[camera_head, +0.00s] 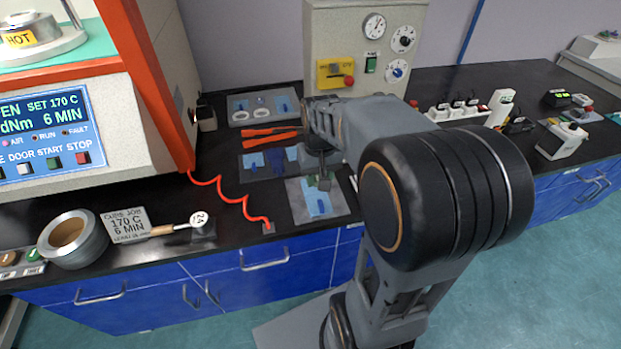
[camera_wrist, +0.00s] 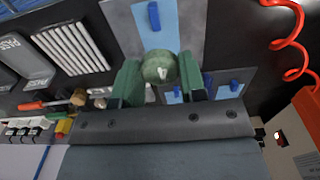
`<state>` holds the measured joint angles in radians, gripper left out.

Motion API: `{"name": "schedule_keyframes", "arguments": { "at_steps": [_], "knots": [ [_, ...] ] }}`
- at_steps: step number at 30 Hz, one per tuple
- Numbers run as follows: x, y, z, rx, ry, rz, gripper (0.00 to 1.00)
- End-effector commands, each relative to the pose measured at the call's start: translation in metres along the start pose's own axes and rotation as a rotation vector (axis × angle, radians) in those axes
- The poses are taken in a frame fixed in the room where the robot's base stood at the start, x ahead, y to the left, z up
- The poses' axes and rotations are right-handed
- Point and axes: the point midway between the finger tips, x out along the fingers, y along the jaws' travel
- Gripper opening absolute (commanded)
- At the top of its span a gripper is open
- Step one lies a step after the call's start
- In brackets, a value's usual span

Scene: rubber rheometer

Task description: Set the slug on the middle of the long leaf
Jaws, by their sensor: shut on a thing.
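My gripper (camera_wrist: 159,64) has green fingers, closed on the two sides of a rounded grey-green slug (camera_wrist: 158,68). In the wrist view, a light blue leaf (camera_wrist: 188,22), which looks like the long leaf, lies on a grey plate beyond the slug. A dark blue tab stands on that leaf. In the head view, my gripper (camera_head: 321,181) is over the back part of the light blue leaf (camera_head: 317,203) on the front grey plate (camera_head: 338,204). The slug cannot be made out there. Whether it touches the leaf is unclear.
Behind the front plate lies a dark tray (camera_head: 244,174) with blue pieces, then orange-handled tools (camera_head: 258,138) and a grey tray (camera_head: 238,118) with white rings. A red coiled cord (camera_head: 232,200) runs left of the plate. A beige gauge box (camera_head: 330,30) stands at the back.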

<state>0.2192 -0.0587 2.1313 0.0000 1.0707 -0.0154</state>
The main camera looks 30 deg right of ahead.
Motion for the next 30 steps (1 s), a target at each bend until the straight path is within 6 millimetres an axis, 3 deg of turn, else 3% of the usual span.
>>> {"name": "schedule_keyframes", "arguments": {
  "at_steps": [4, 12, 23, 30],
  "knots": [
    [0.018, 0.004, -0.038, 0.002, -0.003, 0.000, 0.16],
    [0.059, 0.005, -0.070, -0.001, -0.001, 0.000, 0.16],
    [0.074, 0.005, -0.083, -0.004, 0.000, 0.000, 0.16],
    [0.103, 0.005, -0.084, -0.004, 0.000, 0.000, 0.16]
  ]
}}
